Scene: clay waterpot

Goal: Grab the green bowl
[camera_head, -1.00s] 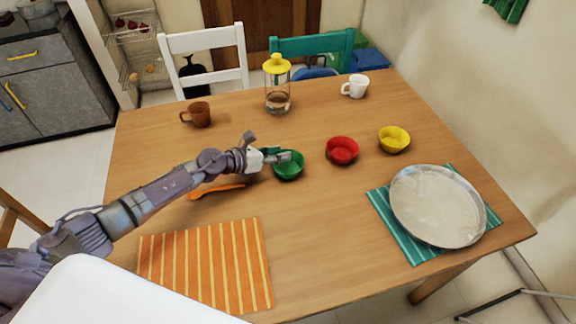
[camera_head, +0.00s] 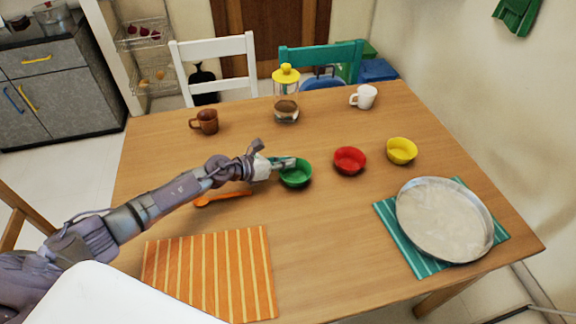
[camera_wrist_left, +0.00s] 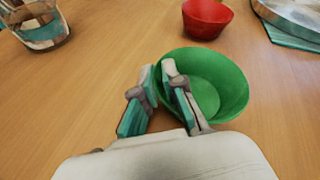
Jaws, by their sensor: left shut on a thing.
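The green bowl (camera_head: 296,176) stands upright on the wooden table, left of the red bowl. In the left wrist view the green bowl (camera_wrist_left: 222,88) shows empty, and my left gripper (camera_wrist_left: 158,74) has one finger inside the bowl and one outside. The fingers are shut on the bowl's rim. My right gripper is not in view.
A red bowl (camera_head: 349,160) and a yellow bowl (camera_head: 401,151) stand to the right. A large round pan (camera_head: 487,242) lies on a teal mat. An orange utensil (camera_head: 222,198) lies beneath my arm. A glass jar (camera_head: 286,105), brown mug (camera_head: 205,121) and white mug (camera_head: 364,97) stand farther back.

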